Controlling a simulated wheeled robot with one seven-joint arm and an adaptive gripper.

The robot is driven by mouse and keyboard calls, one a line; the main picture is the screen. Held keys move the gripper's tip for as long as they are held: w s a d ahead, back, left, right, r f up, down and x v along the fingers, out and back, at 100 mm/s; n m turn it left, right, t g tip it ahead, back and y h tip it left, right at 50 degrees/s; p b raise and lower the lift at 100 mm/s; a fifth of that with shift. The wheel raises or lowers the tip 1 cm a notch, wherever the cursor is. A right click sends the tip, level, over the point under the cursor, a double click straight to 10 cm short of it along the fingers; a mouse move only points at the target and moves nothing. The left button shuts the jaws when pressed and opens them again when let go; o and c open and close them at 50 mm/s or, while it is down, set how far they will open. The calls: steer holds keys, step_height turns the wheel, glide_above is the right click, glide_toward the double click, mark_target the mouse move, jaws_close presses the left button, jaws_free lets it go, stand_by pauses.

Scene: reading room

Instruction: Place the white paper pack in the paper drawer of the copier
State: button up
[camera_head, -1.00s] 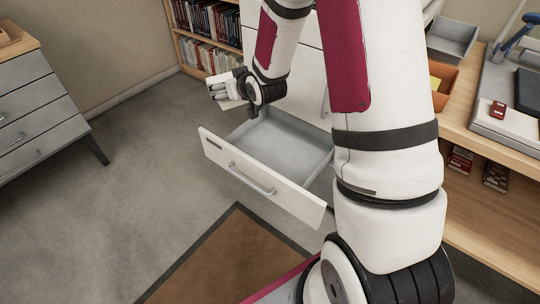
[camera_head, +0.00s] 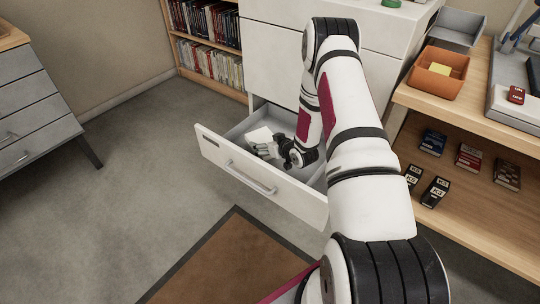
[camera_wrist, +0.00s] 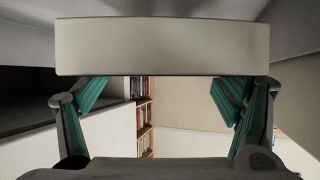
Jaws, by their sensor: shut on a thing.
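The white paper pack (camera_head: 260,137) is in my gripper (camera_head: 266,149), within the open paper drawer (camera_head: 289,199) as the head view shows it. In the wrist view, the pack (camera_wrist: 162,45) spans the top as a pale block, with the gripper's teal-padded fingers (camera_wrist: 160,88) at its two ends. The gripper is shut on the pack. Whether the pack touches the drawer floor cannot be told. The drawer is pulled out from the white copier body (camera_head: 270,62). My arm hides the drawer's right part.
A wooden desk (camera_head: 478,108) at the right carries an orange bin (camera_head: 437,80), with small boxes on its lower shelf. A bookshelf (camera_head: 206,50) stands behind at the left. A grey drawer cabinet (camera_head: 35,100) is at far left. The floor before the drawer holds a brown mat (camera_head: 225,265).

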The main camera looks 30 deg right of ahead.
step_height(320, 180, down, 6)
steer(key=shift+r+b, duration=0.1)
steer(key=shift+b, duration=0.8)
steer(key=shift+r, duration=0.1)
steer(key=o, duration=1.3)
